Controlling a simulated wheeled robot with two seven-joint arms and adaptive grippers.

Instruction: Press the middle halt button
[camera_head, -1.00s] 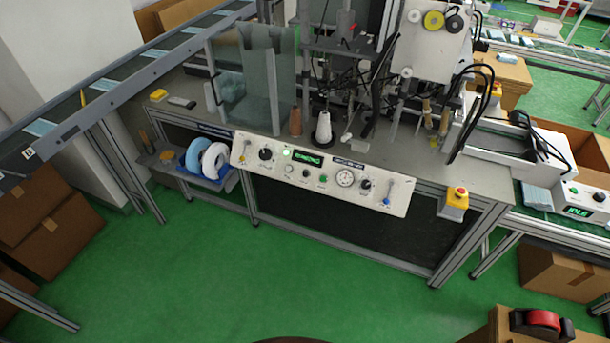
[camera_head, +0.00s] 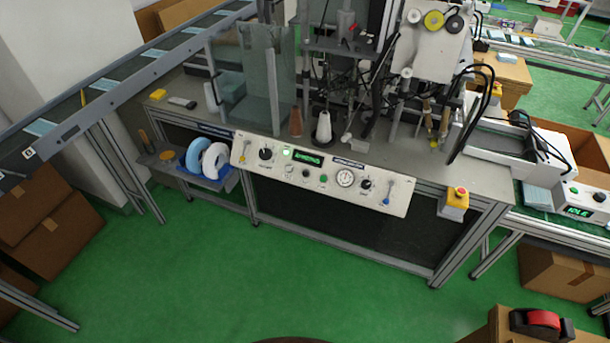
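A yellow box with a red push button (camera_head: 461,191) on top, which looks like a halt button, is mounted at the front right corner of the machine table. The white control panel (camera_head: 400,200) runs along the table's front edge to its left. The panel carries a lit green display (camera_head: 308,159), a round gauge (camera_head: 345,178), black knobs, small buttons including a green one (camera_head: 323,178), and a lever at each end. The panel's small labels are too small to read. Neither of my grippers is in view.
Open green floor (camera_head: 240,270) lies in front of the table. A cardboard box with a red tape dispenser (camera_head: 542,321) stands at the bottom right. A conveyor (camera_head: 110,95) runs along the left. A small unit reading IDLE (camera_head: 579,211) sits at the right.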

